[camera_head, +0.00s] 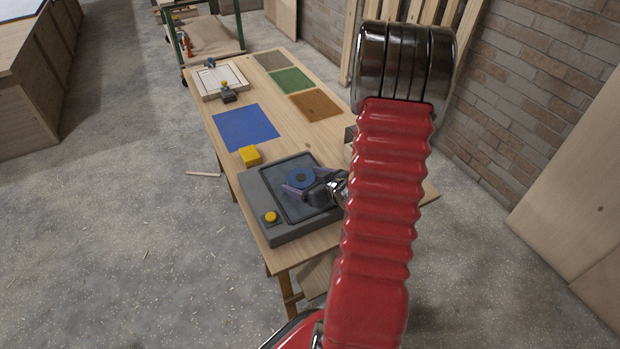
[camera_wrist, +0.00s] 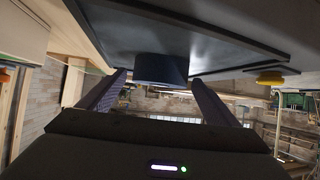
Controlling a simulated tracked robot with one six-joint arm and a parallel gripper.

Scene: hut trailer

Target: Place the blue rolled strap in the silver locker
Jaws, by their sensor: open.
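The blue rolled strap (camera_head: 301,178) lies on the dark plate of a grey device (camera_head: 262,208) at the near end of the wooden table. My gripper (camera_head: 299,190) is low over that plate, with its two purple-grey fingers apart on either side of the strap. I cannot make out a silver locker in either view.
A yellow block (camera_head: 250,156) and a yellow button (camera_head: 271,217) are near the plate. Blue (camera_head: 246,127), green (camera_head: 291,80) and brown (camera_head: 316,105) mats lie further along the table. A white tray (camera_head: 220,80) stands at the far left. Grey floor is open to the left.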

